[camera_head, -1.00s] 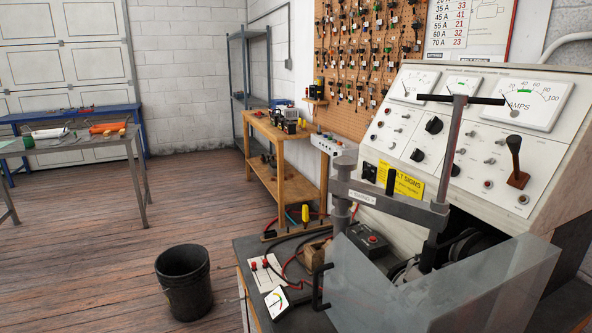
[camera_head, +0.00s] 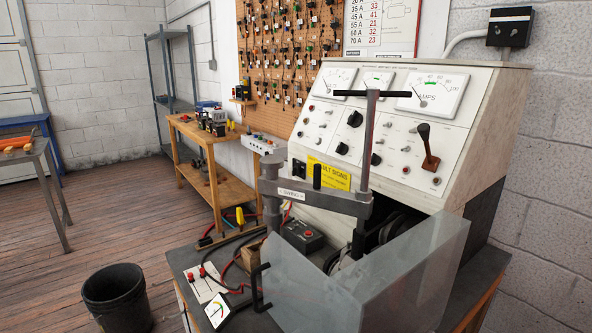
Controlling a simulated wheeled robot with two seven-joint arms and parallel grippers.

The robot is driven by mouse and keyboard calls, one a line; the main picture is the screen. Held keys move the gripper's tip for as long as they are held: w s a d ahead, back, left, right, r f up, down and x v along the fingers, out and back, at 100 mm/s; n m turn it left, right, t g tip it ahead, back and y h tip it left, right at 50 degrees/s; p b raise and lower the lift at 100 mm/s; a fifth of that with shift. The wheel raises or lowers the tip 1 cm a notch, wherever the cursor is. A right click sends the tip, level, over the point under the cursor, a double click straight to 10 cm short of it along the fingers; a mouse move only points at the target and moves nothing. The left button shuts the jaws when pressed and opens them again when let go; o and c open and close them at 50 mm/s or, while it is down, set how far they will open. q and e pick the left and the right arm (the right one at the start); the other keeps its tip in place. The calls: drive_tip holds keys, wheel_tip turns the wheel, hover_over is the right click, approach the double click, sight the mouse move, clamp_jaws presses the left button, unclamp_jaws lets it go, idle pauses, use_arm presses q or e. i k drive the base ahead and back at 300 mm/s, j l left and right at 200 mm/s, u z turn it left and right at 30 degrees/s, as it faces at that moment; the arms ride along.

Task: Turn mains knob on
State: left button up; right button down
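The grey-white test bench console (camera_head: 460,75) stands at the right, with three dial meters along its top. Several black round knobs are on its sloped face, one of them the upper black knob (camera_head: 355,118). A dark lever (camera_head: 428,148) stands at the right of the face. A black box (camera_head: 510,27) is fixed to the wall above the console, with small details on its front too small to read. I cannot tell from labels which control is the mains knob. Neither of my grippers is in view.
A clear guard (camera_head: 350,295) and a grey clamp arm with a T-handle (camera_head: 365,94) stand in front of the console. A small black box with a red button (camera_head: 302,235), leads and a meter (camera_head: 217,309) lie on the bench. A black bucket (camera_head: 118,300) stands on the floor.

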sight(295, 170)
drive_tip(key=j+z, duration=0.2)
drive_tip(key=j, duration=0.4)
drive_tip(key=j+z, duration=0.2)
drive_tip(key=j, duration=0.45)
drive_tip(key=k+j+z, duration=0.2)
drive_tip(key=j, duration=0.4)
drive_tip(key=i+j+z, duration=0.15)
drive_tip(key=j, duration=0.35)
drive_tip(key=i+j+z, duration=0.15)
drive_tip(key=j, duration=0.35)
drive_tip(key=i+j+z, duration=0.2)
drive_tip(key=j, duration=0.3)
drive_tip(key=i+j+z, duration=0.15)
drive_tip(key=j, duration=0.4)
drive_tip(key=j+z, duration=0.15)
drive_tip(key=j, duration=0.4)
